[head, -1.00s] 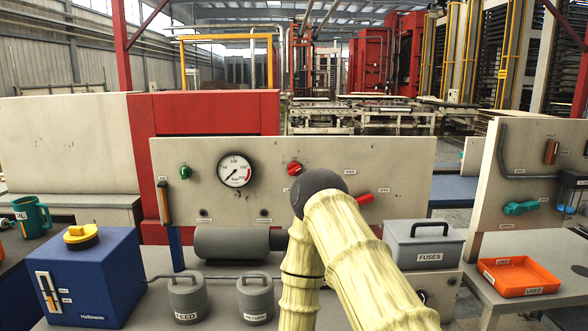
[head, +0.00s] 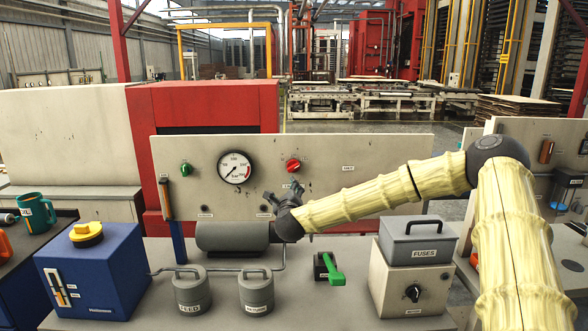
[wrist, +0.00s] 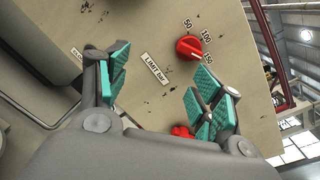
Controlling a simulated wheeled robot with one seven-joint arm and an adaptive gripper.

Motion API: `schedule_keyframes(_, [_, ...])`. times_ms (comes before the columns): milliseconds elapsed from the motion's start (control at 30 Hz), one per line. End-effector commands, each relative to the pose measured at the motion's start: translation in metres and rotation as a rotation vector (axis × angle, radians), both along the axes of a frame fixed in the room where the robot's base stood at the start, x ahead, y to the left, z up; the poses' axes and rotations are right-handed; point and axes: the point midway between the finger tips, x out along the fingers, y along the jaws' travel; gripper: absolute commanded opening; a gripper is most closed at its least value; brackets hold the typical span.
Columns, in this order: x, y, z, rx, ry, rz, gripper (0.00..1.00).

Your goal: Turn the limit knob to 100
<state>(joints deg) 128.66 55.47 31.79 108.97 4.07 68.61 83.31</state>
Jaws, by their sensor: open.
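The red limit knob (head: 293,166) is on the upright beige panel (head: 390,150), right of the round gauge. In the wrist view the knob (wrist: 188,48) sits by the marks 50, 100 and 150 and a "LIMIT bar" label (wrist: 156,69). Its white mark appears to point towards 150. My gripper (head: 283,193) is open and empty, just below and left of the knob in the head view. In the wrist view its teal-padded fingers (wrist: 160,75) are spread apart. The knob lies beyond the right finger, not between the pads.
The pressure gauge (head: 235,168) and a green knob (head: 186,170) are on the panel's left. A red part (wrist: 182,131) shows behind the right finger. On the bench below stand grey pots (head: 193,293), a green-handled switch (head: 331,268) and a fuses box (head: 418,241).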

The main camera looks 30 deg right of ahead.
Motion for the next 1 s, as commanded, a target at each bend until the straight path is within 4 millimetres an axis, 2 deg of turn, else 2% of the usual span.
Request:
schedule_keyframes(33, [-0.001, -0.014, 0.015, 0.032, -0.034, -0.028, 0.66])
schedule_keyframes(100, [-0.001, -0.026, 0.027, 0.063, -0.069, -0.051, 0.66])
schedule_keyframes(200, [-0.001, -0.035, 0.036, 0.086, -0.094, -0.067, 0.66])
schedule_keyframes(367, [0.009, -0.043, 0.038, 0.09, -0.099, -0.072, 0.66])
schedule_keyframes(800, [0.067, -0.077, 0.038, 0.087, -0.096, -0.071, 0.66])
schedule_keyframes(1000, [0.084, -0.088, 0.037, 0.089, -0.096, -0.07, 0.66])
